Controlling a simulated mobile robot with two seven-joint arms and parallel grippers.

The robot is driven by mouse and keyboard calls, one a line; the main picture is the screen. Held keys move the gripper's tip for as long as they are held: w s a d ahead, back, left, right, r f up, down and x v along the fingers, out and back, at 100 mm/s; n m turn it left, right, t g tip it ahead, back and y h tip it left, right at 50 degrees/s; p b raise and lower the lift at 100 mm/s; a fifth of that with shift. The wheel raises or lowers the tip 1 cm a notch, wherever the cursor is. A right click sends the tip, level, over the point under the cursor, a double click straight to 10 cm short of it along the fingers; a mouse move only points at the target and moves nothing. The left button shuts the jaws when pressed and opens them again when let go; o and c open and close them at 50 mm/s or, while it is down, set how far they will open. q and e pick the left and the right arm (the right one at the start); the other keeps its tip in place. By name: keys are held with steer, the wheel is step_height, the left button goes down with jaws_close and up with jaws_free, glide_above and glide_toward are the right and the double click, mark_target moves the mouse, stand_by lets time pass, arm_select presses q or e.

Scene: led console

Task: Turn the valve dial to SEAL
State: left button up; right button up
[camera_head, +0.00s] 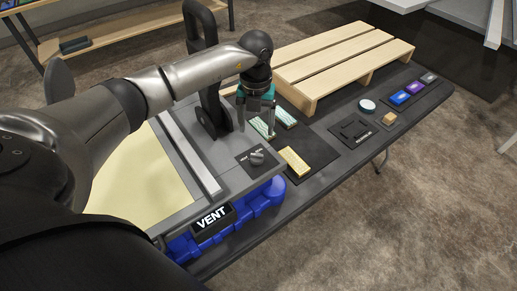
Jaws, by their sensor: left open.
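The dark valve dial (257,158) sits on a black square plate (244,161) at the right end of the grey console top (205,151). Its markings are too small to read. A black sign reading "VENT" (211,219) is on the console's front side. My left gripper (257,128) is open, pointing down, with nothing seen between its fingers. In the picture it is just above the dial and appears apart from it. My right gripper is not in view.
Behind the gripper a black upright handle (211,90) rises from the console. To the right lie a yellow block (297,161), green-white blocks (286,116) and a wooden pallet (335,58). Coloured blocks (400,97) line the table's far end. Blue parts (265,196) lie under the console.

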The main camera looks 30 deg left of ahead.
mark_target(257, 155)
arm_select(q)
step_height(257, 155, down, 10)
steer(key=shift+d+f, duration=0.1)
steer(key=shift+f, duration=0.65)
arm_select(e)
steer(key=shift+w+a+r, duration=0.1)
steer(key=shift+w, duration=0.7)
arm_select(q)
steer(key=shift+c, duration=0.4)
jaws_close()
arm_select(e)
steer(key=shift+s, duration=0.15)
